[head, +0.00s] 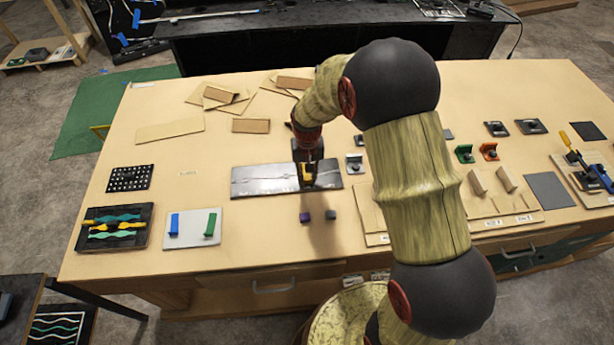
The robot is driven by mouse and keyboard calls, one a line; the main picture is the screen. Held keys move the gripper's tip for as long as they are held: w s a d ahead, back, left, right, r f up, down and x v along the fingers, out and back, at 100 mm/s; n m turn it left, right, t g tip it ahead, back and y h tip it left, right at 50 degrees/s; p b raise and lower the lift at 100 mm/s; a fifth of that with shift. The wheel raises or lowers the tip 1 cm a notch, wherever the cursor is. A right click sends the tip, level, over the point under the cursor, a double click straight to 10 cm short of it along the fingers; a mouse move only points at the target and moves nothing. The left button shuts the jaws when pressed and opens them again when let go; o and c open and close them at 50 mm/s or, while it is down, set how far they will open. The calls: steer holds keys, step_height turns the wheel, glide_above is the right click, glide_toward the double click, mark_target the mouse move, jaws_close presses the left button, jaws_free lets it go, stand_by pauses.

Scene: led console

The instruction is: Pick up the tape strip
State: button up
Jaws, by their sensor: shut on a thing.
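My gripper (308,178) is over the right part of a shiny grey plate (262,182) on the wooden workbench. It points down and is shut on a small yellow piece (307,171), which looks like the tape strip. The fingers hide most of this piece, and I cannot tell whether it touches the plate. A blue strip (174,224) and a green strip (210,224) stand on a pale plate (190,239) at the left front.
A black tray (145,238) with coloured wavy pieces sits at far left. Cardboard pieces (170,129) lie behind. My arm covers the bench's middle right.

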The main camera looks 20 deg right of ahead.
steer(key=shift+r, duration=0.45)
step_height(320, 180, up, 2)
steer(key=shift+r, duration=0.1)
steer(key=s+r+p, duration=0.4)
steer(key=s+r, duration=1)
